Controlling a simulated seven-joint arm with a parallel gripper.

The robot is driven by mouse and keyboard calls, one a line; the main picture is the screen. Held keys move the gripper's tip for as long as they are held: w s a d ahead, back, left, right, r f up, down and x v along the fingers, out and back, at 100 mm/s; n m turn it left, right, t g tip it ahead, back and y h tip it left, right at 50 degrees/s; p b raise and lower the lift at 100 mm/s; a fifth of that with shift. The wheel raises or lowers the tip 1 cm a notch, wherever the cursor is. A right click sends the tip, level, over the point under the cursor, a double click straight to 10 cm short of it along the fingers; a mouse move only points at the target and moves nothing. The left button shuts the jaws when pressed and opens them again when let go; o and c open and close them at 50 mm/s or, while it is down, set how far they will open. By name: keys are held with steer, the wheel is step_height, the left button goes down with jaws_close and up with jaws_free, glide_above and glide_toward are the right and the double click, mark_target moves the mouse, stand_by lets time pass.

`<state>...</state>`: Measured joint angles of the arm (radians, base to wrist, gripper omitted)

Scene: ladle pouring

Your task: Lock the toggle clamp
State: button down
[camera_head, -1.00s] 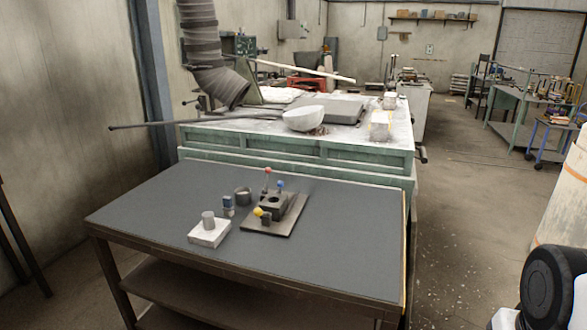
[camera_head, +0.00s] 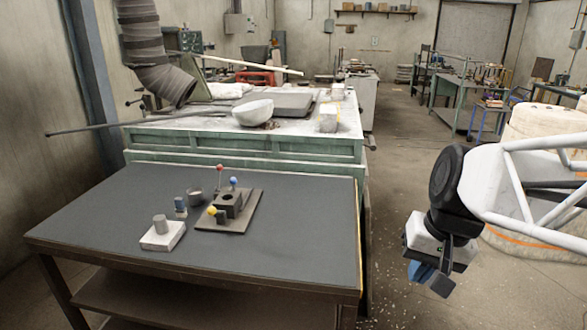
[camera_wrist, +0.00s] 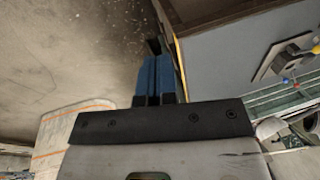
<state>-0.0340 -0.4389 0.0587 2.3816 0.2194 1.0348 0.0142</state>
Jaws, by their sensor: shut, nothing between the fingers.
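The clamp fixture sits on a flat dark base plate (camera_head: 244,215) on the grey table. It has a dark block (camera_head: 229,203) with a round hole and small levers with a red knob (camera_head: 219,167), a blue knob (camera_head: 234,181) and a yellow knob (camera_head: 212,210). Which lever belongs to the toggle clamp I cannot tell. My gripper (camera_head: 420,275) is off the table's right side, well apart from the fixture. Its blue fingers (camera_wrist: 157,75) are shut together and empty.
Left of the fixture on the table (camera_head: 110,215) are a white block (camera_head: 163,237) with a grey cylinder, a small blue-topped item (camera_head: 180,206) and a dark cup (camera_head: 195,196). A green bench (camera_head: 250,146) with a white bowl (camera_head: 253,112) stands behind. The table's right front is clear.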

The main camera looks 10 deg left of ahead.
steer(key=w+a+m+g+y, duration=0.1)
steer(key=w+a+g+y, duration=0.15)
steer(key=w+a, duration=0.7)
steer(key=w+a+r+g+y, duration=0.1)
steer(key=w+a+y, duration=0.35)
steer(key=w, duration=0.85)
steer(key=w+a+m+g+y, duration=0.1)
steer(key=w+a+y, duration=0.1)
steer(key=w+a, duration=0.9)
steer(key=w+a+f+g+y, duration=0.2)
steer(key=w+a+f+y, duration=0.25)
steer(key=w+a, duration=0.65)
steer(key=m+y, duration=0.1)
steer(key=y, duration=0.3)
glide_toward(219, 178)
steer(key=shift+g, duration=0.25)
steer(key=w+d, duration=0.1)
steer(key=w+d+r, duration=0.1)
steer(key=w, duration=0.2)
steer(key=shift+w+d+r, duration=0.3)
steer(key=shift+d, duration=0.1)
steer(key=shift+x, duration=5)
steer(key=shift+f, duration=0.15)
